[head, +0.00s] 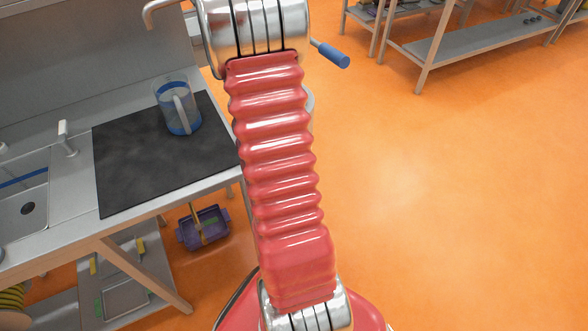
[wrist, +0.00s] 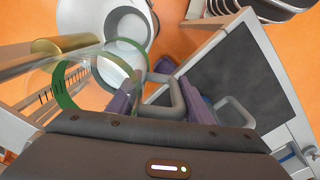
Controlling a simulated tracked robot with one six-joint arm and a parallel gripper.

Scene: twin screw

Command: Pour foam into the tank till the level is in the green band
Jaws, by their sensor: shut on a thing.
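In the wrist view, my gripper (wrist: 160,102) has its purple fingers shut on a grey handle (wrist: 168,82). The handle appears to belong to a clear vessel (wrist: 88,82) with a green ring; I cannot tell how far it is tilted or what it holds. Beyond it stands a white round container (wrist: 125,22); whether this is the tank is unclear, and no foam level is readable. In the head view, a clear jug (head: 178,106) with blue bands and a pale handle stands upright on the dark mat (head: 125,165). My red arm hides my gripper there.
A steel bench (head: 75,228) with a sink (head: 25,205) is at left. A purple basket (head: 203,228) is below the bench. Grey shelves (head: 470,40) stand at the back right. The orange floor (head: 440,200) at right is clear.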

